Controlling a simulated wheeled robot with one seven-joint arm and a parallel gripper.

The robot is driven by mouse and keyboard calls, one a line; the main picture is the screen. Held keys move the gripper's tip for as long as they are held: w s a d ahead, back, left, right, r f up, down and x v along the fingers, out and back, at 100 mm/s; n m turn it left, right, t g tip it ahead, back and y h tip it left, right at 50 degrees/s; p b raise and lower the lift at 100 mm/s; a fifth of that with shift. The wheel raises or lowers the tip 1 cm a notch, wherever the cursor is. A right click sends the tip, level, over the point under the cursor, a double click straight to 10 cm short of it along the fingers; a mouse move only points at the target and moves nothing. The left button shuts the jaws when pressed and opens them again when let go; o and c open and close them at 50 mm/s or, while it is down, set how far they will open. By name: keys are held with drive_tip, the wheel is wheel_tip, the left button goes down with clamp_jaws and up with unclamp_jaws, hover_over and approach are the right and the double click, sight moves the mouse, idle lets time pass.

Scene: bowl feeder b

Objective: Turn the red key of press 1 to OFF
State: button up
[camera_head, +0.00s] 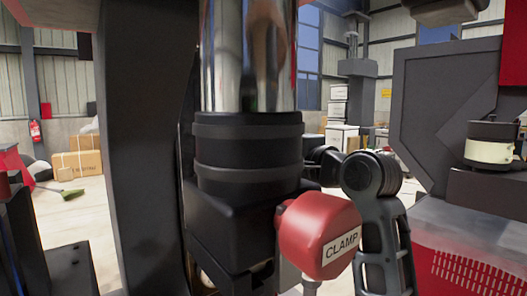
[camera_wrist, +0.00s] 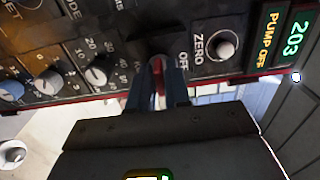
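The red key (camera_wrist: 157,72) shows in the wrist view on a dark control panel (camera_wrist: 122,45). An OFF label (camera_wrist: 183,58) is printed just right of it. My gripper (camera_wrist: 157,84) reaches up to the panel, with one finger on each side of the key. The fingers are close together and the key fills the narrow gap, so the gripper looks shut on it. The fingers hide part of the key, and I cannot read its exact angle. Neither the key nor the gripper can be made out in the head view.
Left of the key are several knobs, one with a numbered dial (camera_wrist: 97,74). Right of it are a ZERO button (camera_wrist: 224,47) and a display reading 203 and PUMP OFF (camera_wrist: 270,42). In the head view, a red CLAMP part (camera_head: 318,232) and a thick press column (camera_head: 247,130) stand close in front.

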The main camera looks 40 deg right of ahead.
clamp_jaws()
drive_tip(key=n, duration=0.5)
idle(0.4)
drive_tip(key=n+b, duration=0.1)
drive_tip(key=n, duration=0.3)
drive_tip(key=shift+f, duration=0.1)
drive_tip(key=shift+n, duration=0.5)
